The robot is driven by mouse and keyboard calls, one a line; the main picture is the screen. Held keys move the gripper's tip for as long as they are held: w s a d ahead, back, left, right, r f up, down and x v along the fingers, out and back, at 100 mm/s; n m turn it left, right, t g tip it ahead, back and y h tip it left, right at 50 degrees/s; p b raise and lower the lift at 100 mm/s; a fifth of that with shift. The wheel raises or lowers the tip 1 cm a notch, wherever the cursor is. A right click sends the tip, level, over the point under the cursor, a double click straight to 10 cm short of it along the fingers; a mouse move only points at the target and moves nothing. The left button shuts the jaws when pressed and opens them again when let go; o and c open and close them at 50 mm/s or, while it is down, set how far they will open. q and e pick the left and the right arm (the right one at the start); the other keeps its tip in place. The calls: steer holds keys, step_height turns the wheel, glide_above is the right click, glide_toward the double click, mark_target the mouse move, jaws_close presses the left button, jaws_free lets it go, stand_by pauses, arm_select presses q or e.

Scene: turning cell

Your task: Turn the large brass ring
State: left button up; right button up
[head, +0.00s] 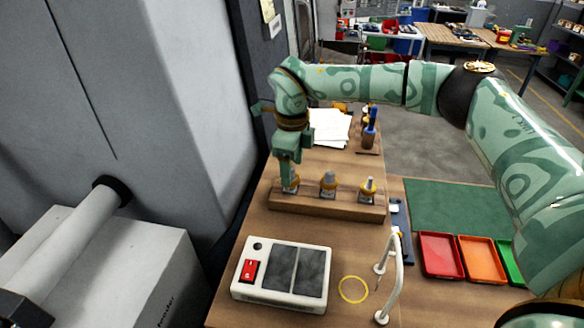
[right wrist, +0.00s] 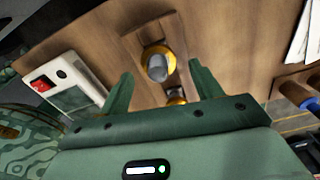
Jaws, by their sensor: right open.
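A wooden block (head: 330,207) on the bench carries three brass-coloured collars with grey tops: a left one (head: 290,186), a middle one (head: 328,187) and a right one (head: 367,191). I cannot tell which is the large brass ring. My right gripper (head: 289,178) points down at the left collar and partly hides it. In the right wrist view my right gripper (right wrist: 163,82) is open. A brass collar with a rounded grey top (right wrist: 158,64) shows between and beyond the fingers, with a second one (right wrist: 176,96) lower down. No grip shows. My left gripper is out of view.
A white box (head: 283,304) with dark pads and a red switch stands in front of the block. A thin yellow circle (head: 353,289) and a white curved handle (head: 396,275) are beside it. Red (head: 440,254) and orange (head: 482,257) trays lie right. A grey machine (head: 150,110) stands left.

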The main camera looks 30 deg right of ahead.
steer(key=shift+a+f, duration=0.15)
steer(key=shift+f, duration=0.9)
steer(key=c, duration=1)
steer(key=shift+r+m, duration=0.1)
steer(key=shift+m, duration=0.5)
steer(key=m, duration=0.3)
steer(key=shift+p, duration=0.4)
steer(key=o, duration=1)
